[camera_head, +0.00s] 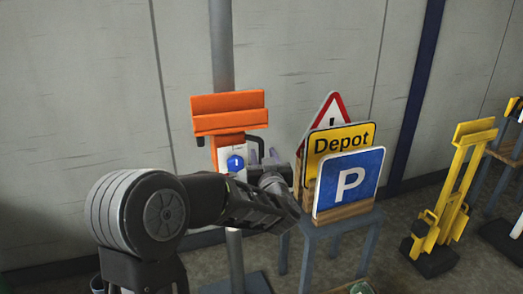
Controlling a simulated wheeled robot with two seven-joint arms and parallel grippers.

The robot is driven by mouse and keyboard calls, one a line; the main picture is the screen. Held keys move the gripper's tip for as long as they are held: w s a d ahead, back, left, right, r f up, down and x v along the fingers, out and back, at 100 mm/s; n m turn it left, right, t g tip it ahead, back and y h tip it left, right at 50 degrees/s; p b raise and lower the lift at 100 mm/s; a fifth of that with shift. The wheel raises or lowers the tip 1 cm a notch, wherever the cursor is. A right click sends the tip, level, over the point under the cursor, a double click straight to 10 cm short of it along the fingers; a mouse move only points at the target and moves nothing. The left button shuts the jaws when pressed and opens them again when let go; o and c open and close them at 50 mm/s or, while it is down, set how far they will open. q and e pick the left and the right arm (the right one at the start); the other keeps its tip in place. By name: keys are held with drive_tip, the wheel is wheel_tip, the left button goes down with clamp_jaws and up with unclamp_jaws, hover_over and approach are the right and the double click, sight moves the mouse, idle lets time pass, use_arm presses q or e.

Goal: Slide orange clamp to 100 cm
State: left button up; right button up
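The orange clamp (230,113) sits on an upright grey pole (222,45) left of centre. My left arm reaches in from the lower left, across the pole below the clamp. My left gripper (264,157) is just right of the knob and the clamp's lower body. Pale finger parts show there, but whether they touch the clamp or are closed on it is unclear. No scale marks are readable on the pole. My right gripper is out of view.
A grey-blue stand (329,222) right of the pole holds a blue P sign (348,183), a yellow Depot sign (340,141) and a red-edged triangle sign (329,108). A yellow stand (467,165) is farther right. A grey wall is behind.

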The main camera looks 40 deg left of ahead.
use_arm(q)
drive_tip(key=v, duration=0.3)
drive_tip(key=shift+s+d, duration=0.1)
idle(0.4)
